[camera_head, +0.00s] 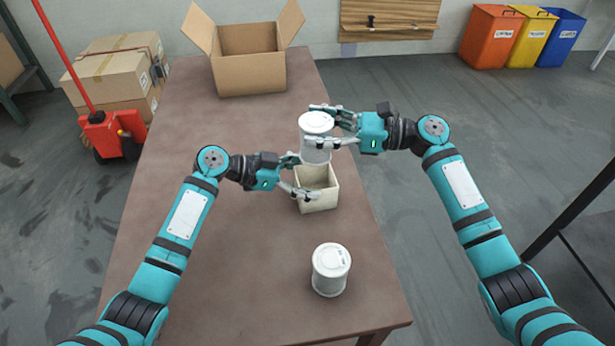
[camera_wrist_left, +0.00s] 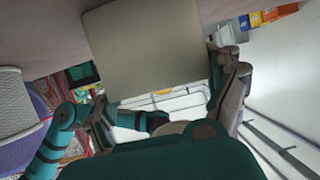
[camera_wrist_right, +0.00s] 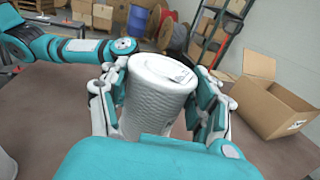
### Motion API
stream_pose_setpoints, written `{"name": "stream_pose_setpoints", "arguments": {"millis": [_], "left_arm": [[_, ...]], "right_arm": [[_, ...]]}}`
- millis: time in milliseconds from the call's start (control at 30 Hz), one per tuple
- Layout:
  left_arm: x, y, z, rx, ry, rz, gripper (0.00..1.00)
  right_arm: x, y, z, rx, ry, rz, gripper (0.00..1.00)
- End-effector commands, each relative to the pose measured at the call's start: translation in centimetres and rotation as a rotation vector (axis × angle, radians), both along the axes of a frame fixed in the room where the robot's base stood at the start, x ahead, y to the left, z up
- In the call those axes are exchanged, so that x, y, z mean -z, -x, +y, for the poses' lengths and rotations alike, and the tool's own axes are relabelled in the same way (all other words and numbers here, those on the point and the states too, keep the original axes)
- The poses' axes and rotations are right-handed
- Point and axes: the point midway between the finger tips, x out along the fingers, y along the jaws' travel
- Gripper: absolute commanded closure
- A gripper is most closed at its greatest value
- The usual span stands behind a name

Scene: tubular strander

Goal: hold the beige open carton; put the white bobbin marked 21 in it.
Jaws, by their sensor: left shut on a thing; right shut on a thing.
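The beige open carton (camera_head: 318,203) is on the brown table in the head view. My left gripper (camera_head: 304,178) is shut on it from the left; its plain side fills the upper middle of the left wrist view (camera_wrist_left: 150,65). A white bobbin (camera_head: 316,124) is upright in my right gripper (camera_head: 318,127), which is shut around it from the right. The bobbin appears above the carton's back part, its lower end near the back rim. It also shows between the fingers in the right wrist view (camera_wrist_right: 158,95). Its number is too small to read.
A second white bobbin (camera_head: 331,270) stands on the table (camera_head: 230,250) near the front edge. A large open cardboard box (camera_head: 250,75) stands at the table's far end. The table's left side is clear.

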Motion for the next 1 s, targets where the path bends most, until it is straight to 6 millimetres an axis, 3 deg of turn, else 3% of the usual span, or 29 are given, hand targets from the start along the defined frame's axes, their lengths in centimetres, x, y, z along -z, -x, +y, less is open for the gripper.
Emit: {"name": "stream_pose_setpoints", "arguments": {"millis": [700,1000], "left_arm": [[0.0,0.0,0.0,0.000,-0.001,0.001,0.44],[0.0,0.0,0.0,0.000,-0.001,0.001,0.44]], "right_arm": [[4.3,0.0,0.0,0.001,-0.001,0.002,0.72],[4.7,0.0,0.0,0.000,-0.001,0.000,0.72]]}}
